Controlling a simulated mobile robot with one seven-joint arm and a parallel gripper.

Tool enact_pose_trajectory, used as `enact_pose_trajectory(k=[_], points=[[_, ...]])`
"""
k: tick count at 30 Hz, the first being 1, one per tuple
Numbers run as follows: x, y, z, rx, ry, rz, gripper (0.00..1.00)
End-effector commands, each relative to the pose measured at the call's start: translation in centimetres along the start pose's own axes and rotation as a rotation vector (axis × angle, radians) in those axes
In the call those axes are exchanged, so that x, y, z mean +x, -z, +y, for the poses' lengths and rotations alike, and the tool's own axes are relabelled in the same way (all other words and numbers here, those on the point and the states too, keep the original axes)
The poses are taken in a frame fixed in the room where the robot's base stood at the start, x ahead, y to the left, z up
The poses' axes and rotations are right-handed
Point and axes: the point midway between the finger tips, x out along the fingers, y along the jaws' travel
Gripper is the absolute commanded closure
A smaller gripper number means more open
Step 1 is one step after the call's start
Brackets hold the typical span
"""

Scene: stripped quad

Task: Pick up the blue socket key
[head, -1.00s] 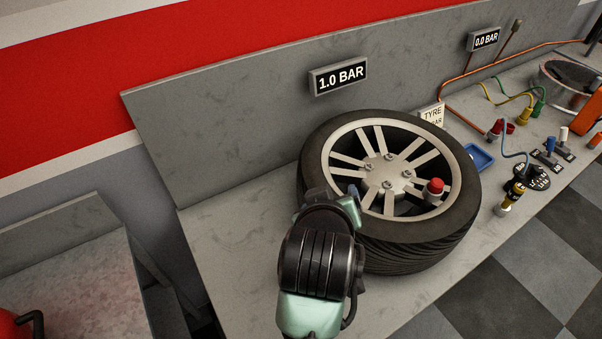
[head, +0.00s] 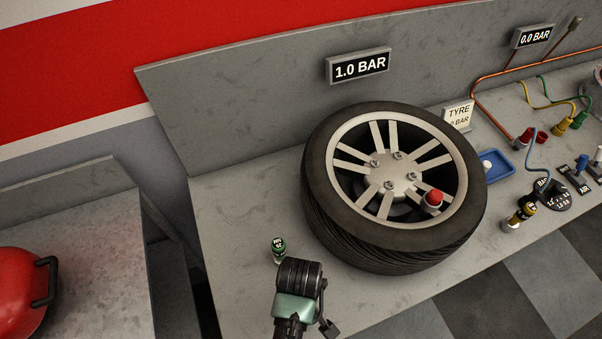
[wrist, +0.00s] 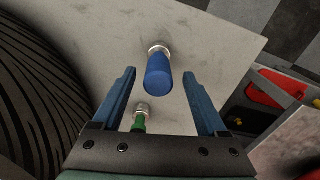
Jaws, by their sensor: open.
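The blue socket key (wrist: 158,76) stands on the grey bench in the wrist view, its blue handle toward the camera and a silver end beyond. My gripper (wrist: 159,88) is open, with one blue finger on each side of the key's near end in the picture; I cannot tell whether they are level with it. Nothing is visibly held. A green socket key (wrist: 139,120) stands nearer the gripper's base. It also shows in the head view (head: 278,251), left of my arm. The blue key does not show in the head view.
A large tyre on a wheel (head: 330,222) lies right of my arm, with a red-capped piece on it. A blue tray (head: 499,165) and valves lie farther right. A red rounded object (head: 18,290) sits on a separate surface at left, across a gap.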

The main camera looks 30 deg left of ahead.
Motion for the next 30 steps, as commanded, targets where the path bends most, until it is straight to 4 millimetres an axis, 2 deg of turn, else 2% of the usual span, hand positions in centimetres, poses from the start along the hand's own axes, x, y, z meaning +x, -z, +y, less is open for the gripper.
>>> enact_pose_trajectory(k=[12,21,23,30], points=[[4.5,-0.1,0.1,0.001,0.001,-0.001,0.24],[5.0,-0.1,0.1,0.001,0.0,0.001,0.24],[5.0,-0.1,0.1,0.001,0.0,0.0,0.32],[5.0,-0.1,0.1,0.001,0.0,0.0,0.75]])
